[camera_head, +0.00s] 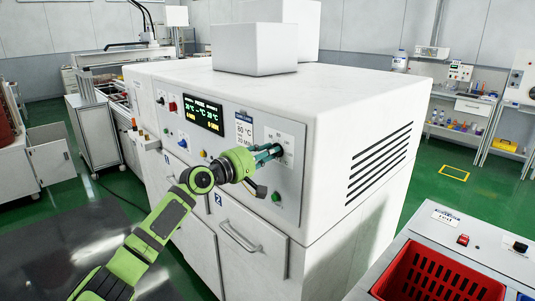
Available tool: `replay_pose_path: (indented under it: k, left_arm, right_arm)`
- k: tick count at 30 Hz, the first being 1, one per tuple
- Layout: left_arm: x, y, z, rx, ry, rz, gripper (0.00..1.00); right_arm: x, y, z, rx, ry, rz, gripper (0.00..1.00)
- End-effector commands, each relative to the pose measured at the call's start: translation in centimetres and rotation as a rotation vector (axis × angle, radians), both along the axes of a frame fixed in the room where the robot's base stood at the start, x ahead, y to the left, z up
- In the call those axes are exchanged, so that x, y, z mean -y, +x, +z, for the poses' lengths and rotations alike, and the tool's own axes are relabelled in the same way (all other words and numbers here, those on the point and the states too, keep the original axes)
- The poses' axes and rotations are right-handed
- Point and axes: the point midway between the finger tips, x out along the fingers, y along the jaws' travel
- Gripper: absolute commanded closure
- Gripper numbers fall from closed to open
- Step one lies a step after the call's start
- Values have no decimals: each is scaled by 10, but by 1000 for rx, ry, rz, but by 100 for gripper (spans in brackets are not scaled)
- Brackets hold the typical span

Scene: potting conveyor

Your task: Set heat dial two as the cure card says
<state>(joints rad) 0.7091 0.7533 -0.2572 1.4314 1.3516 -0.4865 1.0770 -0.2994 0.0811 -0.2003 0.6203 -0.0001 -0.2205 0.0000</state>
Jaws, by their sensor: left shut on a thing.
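The cure card (243,132) is on the white oven's front panel and reads 60 °C and what looks like 20 MIN. Heat dial two (279,150) is a dark knob on a pale scale plate (287,137) right of the card. My left gripper (268,153) is shut on this dial, its fingers against the panel from the left. The fingers hide most of the knob, and I cannot read its setting. A dark display (203,114) shows green and yellow figures, with 20 °C among them. My right gripper is out of view.
The white oven (345,105) fills the middle, with a door handle (239,236) below the panel. A green button (276,197) sits under the dial. A red crate (440,275) stands at lower right. Green floor lies open behind it.

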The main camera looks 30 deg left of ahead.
Motion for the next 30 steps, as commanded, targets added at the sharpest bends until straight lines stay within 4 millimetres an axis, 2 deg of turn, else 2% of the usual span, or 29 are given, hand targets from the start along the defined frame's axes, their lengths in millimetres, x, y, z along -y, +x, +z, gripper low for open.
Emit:
replay_pose_path:
  k: [11, 30]
  left_arm:
    - [1, 0, -4, 73, 206, 0, 100]
    - [3, -1, -4, 272, 778, 1, 100]
  right_arm:
    - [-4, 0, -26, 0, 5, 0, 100]
    - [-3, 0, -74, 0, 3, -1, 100]
